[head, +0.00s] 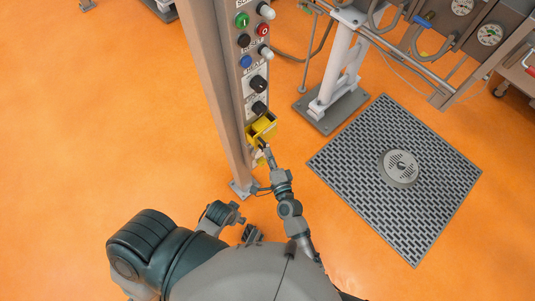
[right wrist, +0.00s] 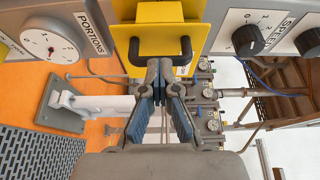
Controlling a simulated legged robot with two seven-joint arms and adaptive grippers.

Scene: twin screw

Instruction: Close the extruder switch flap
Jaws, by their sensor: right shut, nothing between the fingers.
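The yellow extruder switch flap (head: 264,126) is low on the grey control column in the head view. It seems to stand out from the panel, but its exact angle is hard to tell. In the right wrist view the yellow flap (right wrist: 200,40) fills the top middle, with a black handle (right wrist: 160,46) across it. My right gripper (head: 265,149) is just below the flap. Its fingertips (right wrist: 160,64) are shut and empty, at the handle's lower side; I cannot tell whether they touch it. My left gripper (head: 238,217) is low beside my body, its jaws unclear.
The control column (head: 212,70) carries several buttons and knobs above the flap. A PORTIONS dial (right wrist: 50,42) and a SPEED knob (right wrist: 248,40) flank the flap. A white stand (head: 337,70) and a floor grate (head: 400,200) are to the right. The orange floor at left is clear.

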